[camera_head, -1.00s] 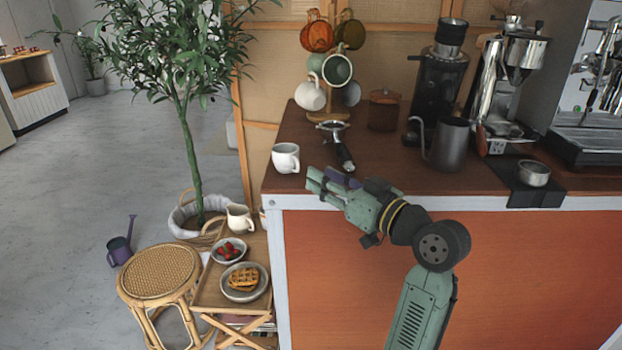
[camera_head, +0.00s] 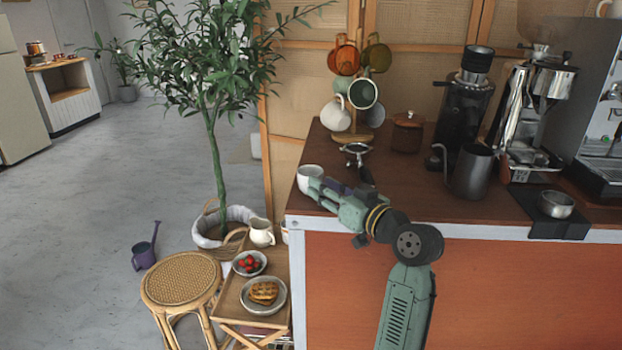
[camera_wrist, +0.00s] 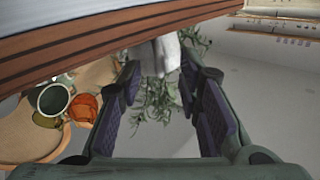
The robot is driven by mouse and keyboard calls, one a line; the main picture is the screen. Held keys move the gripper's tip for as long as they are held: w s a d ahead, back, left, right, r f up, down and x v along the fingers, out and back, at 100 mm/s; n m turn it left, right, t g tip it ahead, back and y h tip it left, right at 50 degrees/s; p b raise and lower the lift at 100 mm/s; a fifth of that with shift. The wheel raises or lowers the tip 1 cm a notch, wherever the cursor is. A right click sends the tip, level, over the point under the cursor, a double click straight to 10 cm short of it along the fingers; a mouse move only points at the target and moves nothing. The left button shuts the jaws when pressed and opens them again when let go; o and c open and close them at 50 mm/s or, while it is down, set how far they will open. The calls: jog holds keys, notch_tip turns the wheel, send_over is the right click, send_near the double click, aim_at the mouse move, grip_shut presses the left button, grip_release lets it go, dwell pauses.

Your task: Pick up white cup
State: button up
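The white cup (camera_head: 307,175) stands upright on the brown counter (camera_head: 415,195), near its front left corner. My gripper (camera_head: 318,186) is at the cup from its right and near side, and hides part of it. In the wrist view the picture is tilted. There my gripper (camera_wrist: 160,78) is open, with its two dark padded fingers apart. A white shape, apparently the cup (camera_wrist: 168,54), shows between the fingertips. I cannot tell whether a finger touches it.
A portafilter (camera_head: 356,150) lies just behind my gripper. A mug tree with another white mug (camera_head: 336,115) stands at the back, beside a brown lidded jar (camera_head: 407,132). A grey pitcher (camera_head: 472,172) and grinder (camera_head: 463,110) stand right. A tray table (camera_head: 232,300) sits below, left.

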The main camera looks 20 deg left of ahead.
jog(key=shift+w+a, duration=0.1)
jog(key=shift+a, duration=0.1)
grip_shut()
dwell(0.6)
